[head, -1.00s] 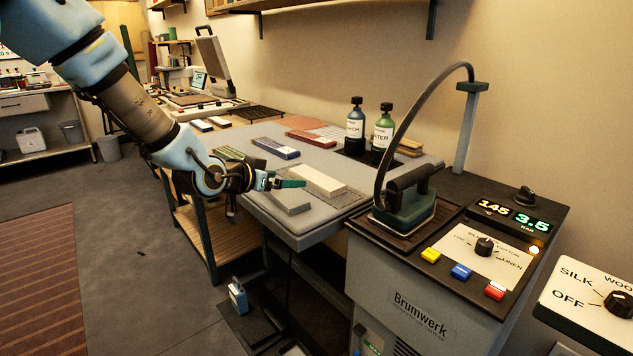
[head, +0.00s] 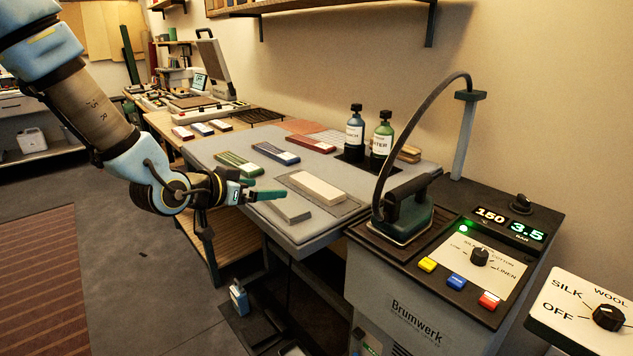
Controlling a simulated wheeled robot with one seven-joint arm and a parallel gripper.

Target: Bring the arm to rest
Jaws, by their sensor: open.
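My gripper (head: 262,188) is in the left half of the head view, at the left edge of the grey pressing table (head: 215,147). Its green fingers are apart with nothing between them. My arm comes down from the upper left.
An iron (head: 405,210) stands on the steam station (head: 437,240), whose display reads 150 and 3.5 with a green light. Two bottles (head: 355,130) stand at the table's back. Green (head: 238,163), blue (head: 276,152) and red (head: 311,142) blocks lie on the table. Floor at left is open.

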